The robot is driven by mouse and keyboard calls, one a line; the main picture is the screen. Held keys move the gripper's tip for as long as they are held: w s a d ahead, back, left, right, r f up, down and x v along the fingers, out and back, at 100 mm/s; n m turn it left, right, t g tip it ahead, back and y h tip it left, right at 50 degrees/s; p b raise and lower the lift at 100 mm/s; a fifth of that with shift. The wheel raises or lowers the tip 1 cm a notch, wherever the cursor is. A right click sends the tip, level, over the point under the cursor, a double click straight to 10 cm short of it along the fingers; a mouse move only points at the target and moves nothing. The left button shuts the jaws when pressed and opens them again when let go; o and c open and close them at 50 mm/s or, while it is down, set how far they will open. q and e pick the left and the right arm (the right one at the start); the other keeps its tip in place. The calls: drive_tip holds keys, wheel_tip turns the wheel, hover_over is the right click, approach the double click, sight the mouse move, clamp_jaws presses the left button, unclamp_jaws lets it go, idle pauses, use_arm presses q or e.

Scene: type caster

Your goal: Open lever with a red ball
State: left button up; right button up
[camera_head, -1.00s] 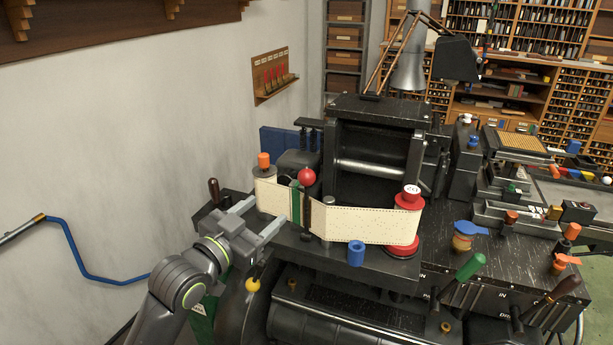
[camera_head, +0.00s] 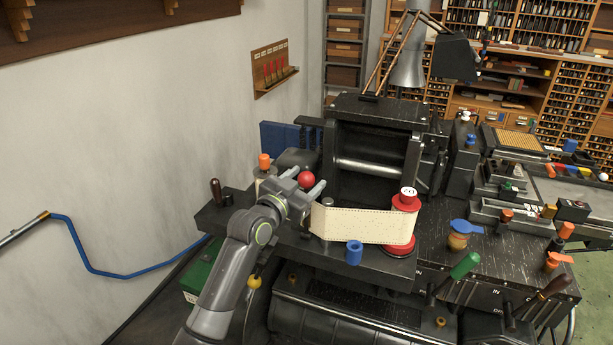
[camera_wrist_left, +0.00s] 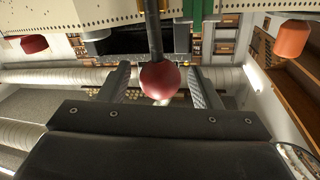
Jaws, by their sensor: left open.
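The red ball (camera_head: 306,179) tops a dark lever on the type caster, near the paper ribbon (camera_head: 362,224). My left gripper (camera_head: 311,187) is open at the red ball, its fingers pointing right. In the left wrist view the red ball (camera_wrist_left: 160,80) sits between the two finger tips of the left gripper (camera_wrist_left: 160,86), with a gap on each side. The dark lever rod (camera_wrist_left: 152,30) runs from the ball toward the top of that view. The lever's lower part is hidden behind the gripper in the head view. My right gripper is not in view.
A red spool (camera_head: 403,202) holds the ribbon's right end. An orange knob (camera_head: 264,161) stands left of the ball, and a blue cylinder (camera_head: 354,252) stands in front. A dark roller housing (camera_head: 377,107) rises behind. A blue rail (camera_head: 125,273) runs along the left wall.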

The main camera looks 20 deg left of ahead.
use_arm(q)
drive_tip(key=shift+w+d, duration=0.15)
drive_tip(key=shift+w, duration=0.25)
clamp_jaws()
